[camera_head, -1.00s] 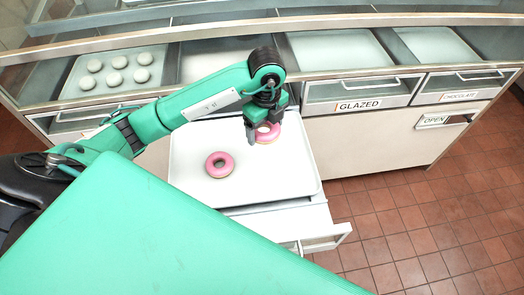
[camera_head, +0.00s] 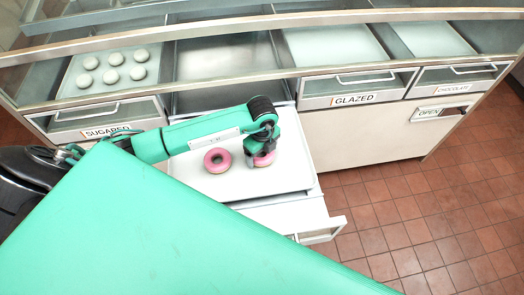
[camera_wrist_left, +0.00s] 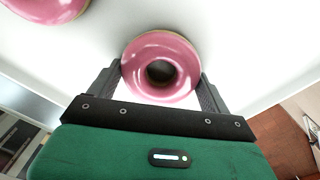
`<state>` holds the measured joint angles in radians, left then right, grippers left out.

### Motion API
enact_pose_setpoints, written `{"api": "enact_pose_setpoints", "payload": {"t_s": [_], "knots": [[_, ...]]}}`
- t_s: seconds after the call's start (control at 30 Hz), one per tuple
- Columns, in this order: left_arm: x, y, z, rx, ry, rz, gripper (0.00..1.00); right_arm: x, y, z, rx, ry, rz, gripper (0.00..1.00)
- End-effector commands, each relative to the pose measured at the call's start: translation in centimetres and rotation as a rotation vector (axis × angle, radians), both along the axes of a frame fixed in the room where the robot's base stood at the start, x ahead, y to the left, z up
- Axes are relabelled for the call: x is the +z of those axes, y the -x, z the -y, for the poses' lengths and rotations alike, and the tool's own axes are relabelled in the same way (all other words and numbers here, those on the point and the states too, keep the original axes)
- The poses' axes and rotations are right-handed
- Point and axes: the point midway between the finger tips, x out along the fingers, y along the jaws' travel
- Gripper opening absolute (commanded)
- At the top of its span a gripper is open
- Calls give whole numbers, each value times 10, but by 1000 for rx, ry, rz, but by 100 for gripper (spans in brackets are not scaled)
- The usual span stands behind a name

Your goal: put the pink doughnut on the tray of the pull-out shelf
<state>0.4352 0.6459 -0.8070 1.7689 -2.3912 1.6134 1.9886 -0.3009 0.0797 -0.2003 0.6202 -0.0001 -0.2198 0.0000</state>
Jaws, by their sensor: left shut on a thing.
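My left gripper (camera_head: 262,150) points down over the white tray (camera_head: 290,180) of the pull-out shelf. It is shut on a pink doughnut (camera_head: 264,161), which also shows between the two fingers in the left wrist view (camera_wrist_left: 136,68). The held doughnut is flat, pink side up. I cannot tell whether its underside touches the tray. A second pink doughnut (camera_head: 217,168) lies on the tray to the left of the held one. Its edge shows at the top left of the left wrist view (camera_wrist_left: 50,8). My right gripper is not in view.
The counter behind has a sugared tray (camera_head: 77,72) with several pale doughnuts, an empty dark bay (camera_head: 220,70), and pale empty trays (camera_head: 340,50) above the glazed drawer (camera_head: 352,98). The pulled-out shelf's front handle (camera_head: 322,232) juts over red floor tiles. Tray space is free around the doughnuts.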

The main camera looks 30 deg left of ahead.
Motion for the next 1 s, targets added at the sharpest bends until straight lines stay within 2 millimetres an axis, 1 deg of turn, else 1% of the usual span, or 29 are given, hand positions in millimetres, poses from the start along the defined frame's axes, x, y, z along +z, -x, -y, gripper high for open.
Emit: {"api": "enact_pose_setpoints", "payload": {"t_s": [0.23,0.27,0.33,0.37,0.57,0.67,0.7,0.77,0.87,1.0], "knots": [[-3,0,0,0,0,1,59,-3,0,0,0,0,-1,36],[-3,0,0,0,0,1,83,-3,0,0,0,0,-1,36],[-2,0,0,0,0,1,97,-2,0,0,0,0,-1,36],[-2,0,0,0,0,1,100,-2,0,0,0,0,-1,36],[-2,0,0,0,0,1,100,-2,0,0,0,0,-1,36],[3,0,0,0,0,1,100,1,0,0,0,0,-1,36],[6,-1,0,-1,1,3,100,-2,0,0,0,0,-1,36],[14,-2,0,-1,2,5,100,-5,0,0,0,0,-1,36],[33,-2,0,-1,0,6,100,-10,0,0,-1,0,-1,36],[65,-2,0,-2,2,7,100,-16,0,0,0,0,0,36]]}}
